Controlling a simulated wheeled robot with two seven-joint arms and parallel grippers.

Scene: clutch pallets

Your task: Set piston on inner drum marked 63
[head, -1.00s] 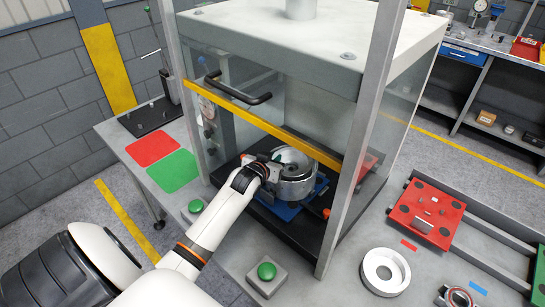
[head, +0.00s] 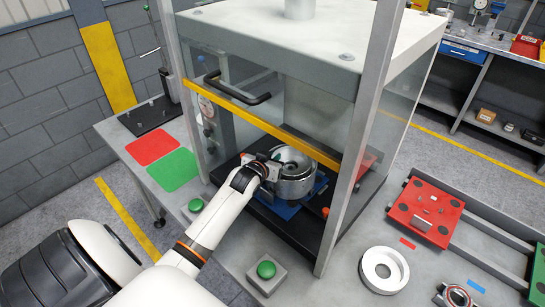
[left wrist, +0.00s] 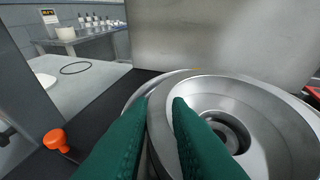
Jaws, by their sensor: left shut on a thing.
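The piston (head: 292,160) is a bright metal ring at the top of a round metal stack inside the press frame. It also shows in the left wrist view (left wrist: 235,95), with a wide rim and a dark central hole. My left gripper (head: 274,167) is shut on its near-left rim, with the green fingers (left wrist: 160,125) on either side of the rim wall. The drum (head: 298,190) is the metal body below, on a blue pallet (head: 283,208). I cannot tell whether piston and drum touch. No number 63 is readable. My right gripper is not in view.
The press's yellow bar (head: 262,124) and black handle (head: 238,94) are above my arm. A grey post (head: 358,150) stands right of the stack. A white ring (head: 384,270) and red pallet (head: 428,212) lie right. Green buttons (head: 266,269) stand in front.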

